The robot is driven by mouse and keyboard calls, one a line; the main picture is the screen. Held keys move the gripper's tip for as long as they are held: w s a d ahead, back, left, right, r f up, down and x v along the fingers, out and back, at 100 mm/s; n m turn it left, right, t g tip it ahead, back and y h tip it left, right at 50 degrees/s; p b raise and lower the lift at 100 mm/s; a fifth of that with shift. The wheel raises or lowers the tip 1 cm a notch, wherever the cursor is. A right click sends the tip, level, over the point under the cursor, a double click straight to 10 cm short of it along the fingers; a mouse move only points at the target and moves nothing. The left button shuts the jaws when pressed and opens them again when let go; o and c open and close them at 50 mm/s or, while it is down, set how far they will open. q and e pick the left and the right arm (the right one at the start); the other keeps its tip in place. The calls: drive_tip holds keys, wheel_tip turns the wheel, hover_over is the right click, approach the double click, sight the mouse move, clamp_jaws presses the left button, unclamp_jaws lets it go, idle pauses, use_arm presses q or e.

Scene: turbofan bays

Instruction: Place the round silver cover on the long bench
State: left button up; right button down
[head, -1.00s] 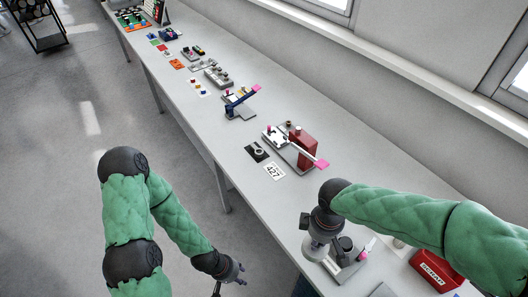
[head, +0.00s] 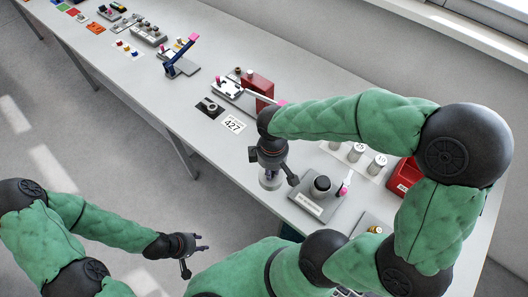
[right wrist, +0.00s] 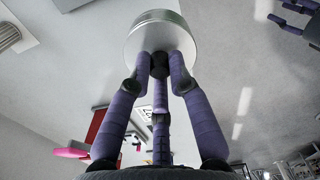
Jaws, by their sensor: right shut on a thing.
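The round silver cover (right wrist: 158,38) is in my right gripper (right wrist: 160,66), whose purple fingers close on its dark knob in the right wrist view. In the head view the cover (head: 269,182) hangs below my right gripper (head: 271,172), at the front edge of the long bench (head: 215,42). I cannot tell whether it touches the bench. My left gripper (head: 203,243) is low at the left, off the bench over the floor, with its fingers apart and empty.
A grey fixture with a dark round part (head: 320,187) stands just right of the cover. A card marked 427 (head: 233,124) and a red-blocked device (head: 258,88) lie further back. Several silver cylinders (head: 356,152) and a red box (head: 404,174) are at the right.

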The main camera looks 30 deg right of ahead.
drive_tip(key=shift+w+d+f+b, duration=0.4)
drive_tip(key=shift+w+d+f, duration=0.4)
drive_tip(key=shift+w+f, duration=0.95)
drive_tip(key=shift+w+d+f+b, duration=0.45)
drive_tip(key=shift+w+d+f, duration=0.4)
drive_tip(key=shift+w+f, duration=0.9)
drive_tip(key=shift+w+d+f+b, duration=0.4)
drive_tip(key=shift+w+d+f, duration=0.6)
drive_tip(key=shift+f, duration=1.25)
drive_tip(key=shift+w+a, duration=0.1)
drive_tip(key=shift+a, duration=0.1)
drive_tip(key=shift+f, duration=0.1)
drive_tip(key=c, duration=1.4)
unclamp_jaws()
drive_tip(key=shift+f, duration=0.1)
drive_tip(key=shift+c, duration=0.2)
drive_tip(key=o, duration=0.3)
